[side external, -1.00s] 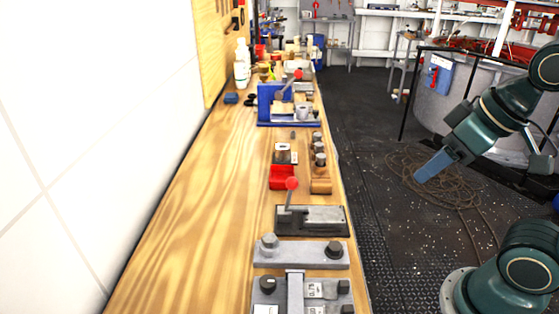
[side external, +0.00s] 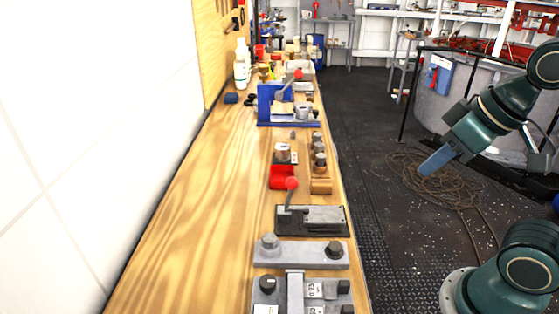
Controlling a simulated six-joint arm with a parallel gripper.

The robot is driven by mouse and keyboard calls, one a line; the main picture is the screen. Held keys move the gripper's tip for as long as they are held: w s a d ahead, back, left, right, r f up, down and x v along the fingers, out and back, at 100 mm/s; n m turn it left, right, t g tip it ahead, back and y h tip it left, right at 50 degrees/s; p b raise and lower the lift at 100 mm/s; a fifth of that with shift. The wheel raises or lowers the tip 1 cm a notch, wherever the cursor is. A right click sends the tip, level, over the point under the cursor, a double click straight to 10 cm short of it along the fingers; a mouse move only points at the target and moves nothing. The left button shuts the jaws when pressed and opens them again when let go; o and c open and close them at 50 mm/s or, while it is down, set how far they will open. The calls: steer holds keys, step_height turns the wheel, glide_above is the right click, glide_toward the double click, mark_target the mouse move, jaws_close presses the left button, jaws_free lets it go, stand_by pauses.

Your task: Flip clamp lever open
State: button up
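A lever with a red ball knob (side external: 291,183) stands up, leaning slightly, from the left end of a dark clamp base (side external: 318,220) on the wooden bench. A second red-knobbed lever (side external: 298,75) slants over a blue fixture (side external: 268,105) farther back. I cannot tell for certain which one is the clamp lever. My gripper (side external: 436,162) shows as a blue-grey end piece over the floor, right of the bench and well apart from both levers. Its fingers are not distinct, so its opening cannot be told.
The wooden bench (side external: 190,220) runs along a white wall. A grey block with knobs (side external: 300,254) lies in front of the dark base. A red tray (side external: 281,177) and a wooden block with pegs (side external: 320,186) lie behind it. Coiled cable (side external: 440,190) lies on the floor.

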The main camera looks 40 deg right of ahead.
steer(key=shift+w, duration=0.2)
jaws_close()
steer(key=w+d+f+m+g+y, duration=0.1)
steer(key=w+f+m+g, duration=0.1)
steer(key=w, duration=0.8)
steer(key=w+d+f+m+g+y, duration=0.1)
steer(key=w+m, duration=0.4)
steer(key=w, duration=0.6)
steer(key=shift+d+f+g+y, duration=0.4)
steer(key=shift+d, duration=0.3)
steer(key=shift+f, duration=0.1)
